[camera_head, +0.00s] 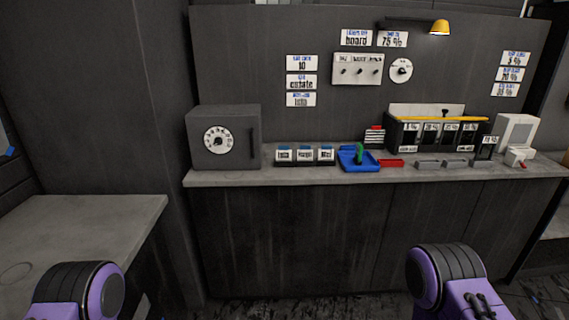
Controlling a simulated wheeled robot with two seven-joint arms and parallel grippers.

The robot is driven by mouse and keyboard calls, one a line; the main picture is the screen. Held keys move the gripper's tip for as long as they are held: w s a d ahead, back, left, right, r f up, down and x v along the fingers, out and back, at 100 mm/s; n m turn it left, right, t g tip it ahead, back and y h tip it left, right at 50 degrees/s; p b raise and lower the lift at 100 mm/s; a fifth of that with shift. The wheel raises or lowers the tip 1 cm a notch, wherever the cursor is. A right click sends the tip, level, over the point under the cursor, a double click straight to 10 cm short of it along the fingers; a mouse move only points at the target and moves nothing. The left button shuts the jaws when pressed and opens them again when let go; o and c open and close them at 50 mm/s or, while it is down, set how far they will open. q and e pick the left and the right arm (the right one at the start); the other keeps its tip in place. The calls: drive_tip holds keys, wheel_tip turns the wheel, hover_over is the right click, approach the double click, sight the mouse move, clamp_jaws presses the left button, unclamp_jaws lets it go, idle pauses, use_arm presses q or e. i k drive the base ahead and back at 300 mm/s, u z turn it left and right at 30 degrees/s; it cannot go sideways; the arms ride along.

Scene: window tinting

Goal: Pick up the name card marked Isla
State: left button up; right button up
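Three small white cards with blue tops stand in a row on the back counter: a left card (283,156), a middle card (305,156) and a right card (326,156). Each has dark lettering too small to read, so I cannot tell which, if any, is marked Isla. A white wall card (301,99), lowest of a stack of three, also carries a short word that I cannot read surely. Neither gripper is in view. Only purple and black parts of my arms show at the bottom left and bottom right, well short of the counter.
The grey counter (225,178) holds a dark safe (224,140) left of the cards. Right of them are a blue tray (358,160) with a green item, a red block (390,163) and a black divided rack (437,133). A side counter (80,225) at left looks mostly bare.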

sight(283, 153)
drive_tip(key=z, duration=0.6)
drive_tip(key=i, duration=0.55)
drive_tip(key=z, duration=0.6)
drive_tip(key=i, duration=0.8)
drive_tip(key=u, duration=0.3)
